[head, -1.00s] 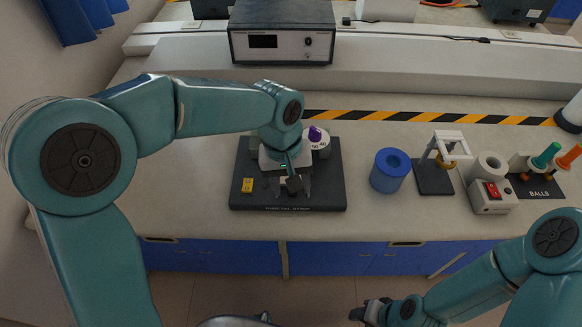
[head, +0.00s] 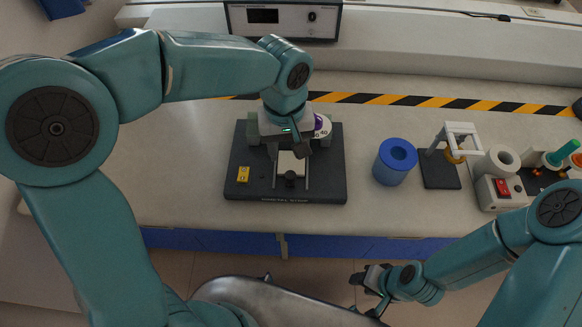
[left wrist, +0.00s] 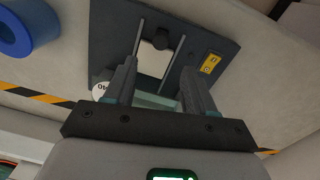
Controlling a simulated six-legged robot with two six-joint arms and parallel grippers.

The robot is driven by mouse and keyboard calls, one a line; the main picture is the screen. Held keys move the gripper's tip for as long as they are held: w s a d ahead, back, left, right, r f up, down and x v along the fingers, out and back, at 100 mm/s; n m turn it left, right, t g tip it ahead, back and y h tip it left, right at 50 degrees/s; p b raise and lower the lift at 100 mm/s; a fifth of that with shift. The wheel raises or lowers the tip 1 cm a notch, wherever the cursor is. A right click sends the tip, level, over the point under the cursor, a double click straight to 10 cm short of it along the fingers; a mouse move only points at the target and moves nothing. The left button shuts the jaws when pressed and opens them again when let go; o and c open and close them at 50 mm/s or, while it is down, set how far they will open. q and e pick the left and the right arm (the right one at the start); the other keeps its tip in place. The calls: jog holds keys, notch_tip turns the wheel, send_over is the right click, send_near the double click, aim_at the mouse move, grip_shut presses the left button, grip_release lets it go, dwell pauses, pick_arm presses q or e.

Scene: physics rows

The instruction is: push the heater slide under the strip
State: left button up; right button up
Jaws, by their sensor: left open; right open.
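The heater slide, a pale plate (head: 289,164) with a dark knob (head: 291,180) at its front, lies between two thin rails on a dark baseboard (head: 325,186). The plate also shows in the left wrist view (left wrist: 155,61), beyond my fingertips. My left gripper (left wrist: 158,72) is open, with nothing held between its fingers. In the head view my left gripper (head: 290,150) is over the rear of the baseboard, behind the knob. The strip cannot be made out; my gripper covers that part. My right gripper (head: 371,280) is open and empty, low at the front, away from the baseboard.
A yellow label (head: 243,174) is on the baseboard's left, and a white round dial (head: 323,127) at its back right. A blue ring-shaped cylinder (head: 394,162), a small stand (head: 440,168) and a red-switch box (head: 498,193) stand to the right. The bench in front is clear.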

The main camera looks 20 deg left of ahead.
aim_at(290, 174)
pick_arm(q)
notch_tip(290, 174, down, 9)
jog(key=shift+s+d+f, duration=0.1)
jog(key=shift+f, duration=0.05)
grip_shut()
